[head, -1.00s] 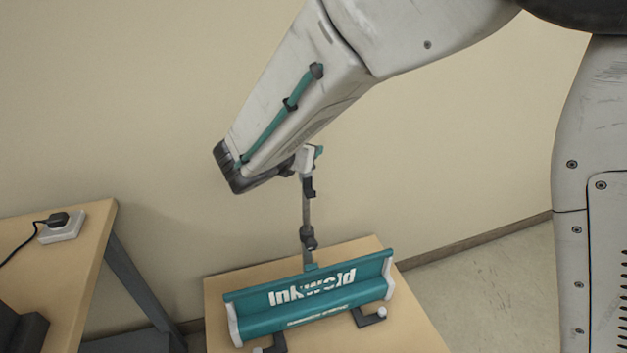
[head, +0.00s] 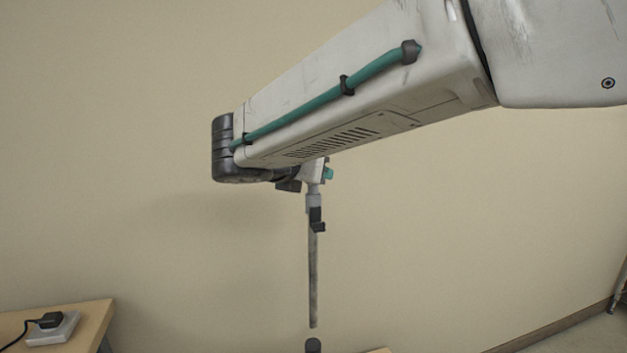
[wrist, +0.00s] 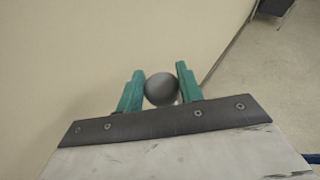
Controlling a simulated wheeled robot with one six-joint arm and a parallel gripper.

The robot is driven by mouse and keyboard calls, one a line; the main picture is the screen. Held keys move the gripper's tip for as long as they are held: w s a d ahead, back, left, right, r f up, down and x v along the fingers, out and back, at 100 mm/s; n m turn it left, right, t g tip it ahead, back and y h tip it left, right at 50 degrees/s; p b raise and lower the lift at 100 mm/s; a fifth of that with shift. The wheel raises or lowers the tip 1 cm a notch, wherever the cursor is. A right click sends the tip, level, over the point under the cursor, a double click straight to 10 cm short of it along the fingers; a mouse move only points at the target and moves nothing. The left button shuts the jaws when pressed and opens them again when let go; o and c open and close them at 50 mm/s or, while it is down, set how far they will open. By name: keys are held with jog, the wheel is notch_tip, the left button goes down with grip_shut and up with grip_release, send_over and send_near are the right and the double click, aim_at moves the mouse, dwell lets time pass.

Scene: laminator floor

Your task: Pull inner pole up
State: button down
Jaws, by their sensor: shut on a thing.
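My gripper (wrist: 161,84) is shut on the top of the inner pole. In the wrist view its teal fingers stand on both sides of the pole's round grey top (wrist: 161,90). In the head view my gripper (head: 316,178) is partly hidden under my arm. The inner pole (head: 313,270) hangs upright below it, thin and grey, with a dark clip (head: 317,221) near its top. A dark collar (head: 313,345) shows at the bottom edge, with a small gap of wall showing between it and the pole's lower end. The teal stand base is out of view.
A wooden table (head: 85,325) with a white socket block and black plug (head: 52,328) stands at the lower left. The beige wall (head: 130,120) fills the background. Floor (head: 570,335) shows at the lower right. The space around the pole looks clear.

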jog(key=shift+r, duration=0.2)
jog(key=c, duration=0.9)
grip_release()
jog(key=shift+s+a, duration=0.1)
jog(key=v, duration=0.7)
jog(key=shift+s+a+r, duration=0.1)
jog(key=shift+s, duration=0.15)
